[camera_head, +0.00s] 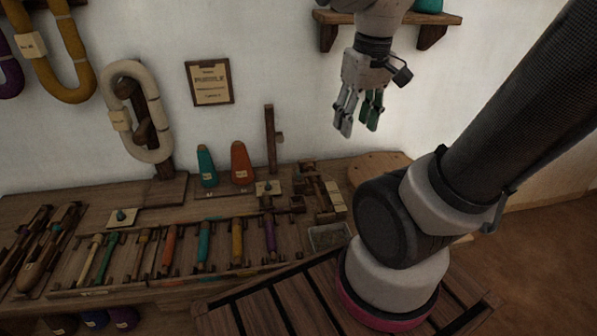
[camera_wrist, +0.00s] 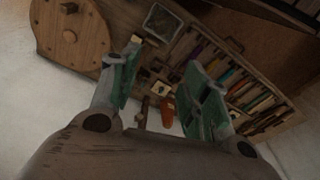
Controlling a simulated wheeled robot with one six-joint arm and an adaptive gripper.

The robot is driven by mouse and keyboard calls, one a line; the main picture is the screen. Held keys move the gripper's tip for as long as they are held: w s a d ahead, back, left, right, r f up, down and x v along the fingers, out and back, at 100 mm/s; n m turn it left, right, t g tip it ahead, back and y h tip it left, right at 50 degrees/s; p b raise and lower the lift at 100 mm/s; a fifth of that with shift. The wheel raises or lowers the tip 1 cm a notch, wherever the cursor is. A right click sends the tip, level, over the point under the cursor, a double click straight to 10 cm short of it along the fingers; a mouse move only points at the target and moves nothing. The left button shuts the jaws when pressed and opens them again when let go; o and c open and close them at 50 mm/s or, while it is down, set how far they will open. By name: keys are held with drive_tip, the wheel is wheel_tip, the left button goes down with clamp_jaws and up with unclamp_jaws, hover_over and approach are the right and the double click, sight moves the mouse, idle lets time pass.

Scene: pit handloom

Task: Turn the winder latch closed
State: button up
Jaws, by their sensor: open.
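My gripper (camera_head: 358,120) is open and empty, hanging high in front of the wall above the right end of the bench. In the wrist view its green-padded fingers (camera_wrist: 166,68) stand apart with nothing between them. A wooden winder-like assembly (camera_head: 316,192) with several blocks sits on the bench, below and left of my gripper. Beside it is a small pale plate with a dark knob (camera_head: 268,187). An upright post with a small peg (camera_head: 271,140) stands behind it. I cannot tell which part is the winder latch or how it is turned.
A round wooden disc (camera_head: 378,163) lies right of the assembly; it also shows in the wrist view (camera_wrist: 72,35). A rack of coloured tools (camera_head: 170,280), teal (camera_head: 206,166) and orange (camera_head: 241,163) cones, and a grey tray (camera_head: 328,237) occupy the bench. A shelf (camera_head: 434,35) is near my wrist.

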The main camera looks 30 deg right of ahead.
drive_tip(key=w+f+n+g, duration=0.2)
drive_tip(key=w+f+g, duration=0.1)
drive_tip(key=w+f, duration=0.65)
drive_tip(key=n+t, duration=0.2)
drive_tip(key=n, duration=0.9)
hover_over(299, 173)
wheel_tip(299, 173, down, 16)
drive_tip(key=shift+s, duration=0.15)
drive_tip(key=shift+w+f+n, duration=0.1)
drive_tip(key=shift+w+n, duration=0.15)
drive_tip(key=shift+n, duration=0.65)
wheel_tip(299, 173, down, 8)
drive_tip(key=shift+r, duration=0.15)
drive_tip(key=c, duration=1)
